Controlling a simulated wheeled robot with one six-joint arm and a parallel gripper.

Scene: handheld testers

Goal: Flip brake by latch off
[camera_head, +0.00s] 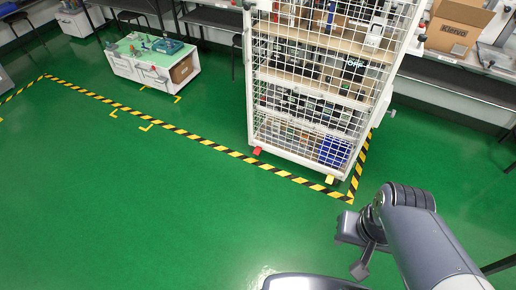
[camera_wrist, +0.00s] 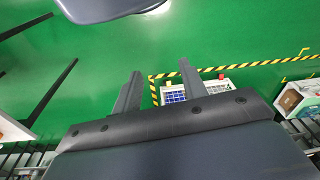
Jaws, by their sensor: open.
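A tall white wire-mesh cage trolley (camera_head: 312,80) stands on the green floor. At its bottom front corners are two small brake tabs: a red one (camera_head: 257,151) at the left and a yellow one (camera_head: 329,180) at the right. Their latch position is too small to tell. In the wrist view the cage's lower part (camera_wrist: 207,86) shows partly behind my gripper, with a red tab (camera_wrist: 221,76) near its far edge. My gripper (camera_head: 353,252) is open and empty, at the lower right, apart from the cage. Its two fingers also show in the wrist view (camera_wrist: 160,67).
Yellow-black tape (camera_head: 215,145) marks the floor around the cage. A low white cabinet with a green top (camera_head: 150,50) stands at the upper left. A bench with a cardboard box (camera_head: 458,28) is at the upper right. Open green floor lies in front.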

